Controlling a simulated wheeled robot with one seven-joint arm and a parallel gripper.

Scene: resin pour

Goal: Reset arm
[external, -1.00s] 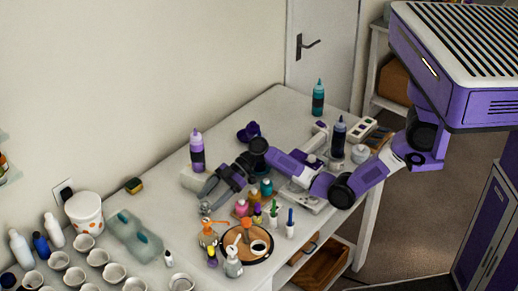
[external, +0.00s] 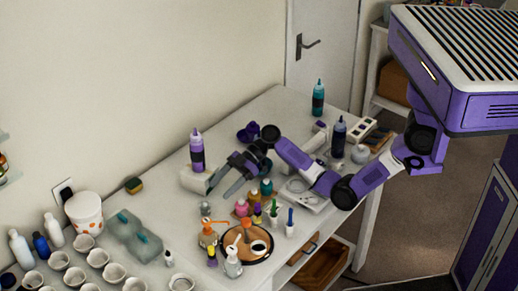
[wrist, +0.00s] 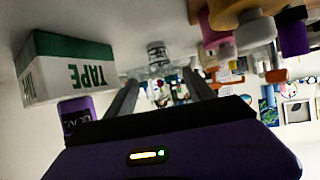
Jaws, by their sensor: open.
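My gripper (external: 219,177) is open over the middle of the table, with its two dark fingers apart and nothing seen between them. In the wrist view my gripper (wrist: 160,92) also shows its fingers spread, and the picture appears upside down. My purple and grey arm reaches in from the right across the table. A purple bottle (external: 197,152) stands just beyond my gripper to the left, near a white box (external: 194,180). The box shows in the wrist view with a green band and the word TAPE.
Several small coloured bottles (external: 241,207) stand close in front of my gripper. A round tray (external: 266,259) with bottles and a cup is nearer the front edge. Several white cups (external: 98,257) fill the left front. A dark bottle (external: 338,137) stands beyond my forearm.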

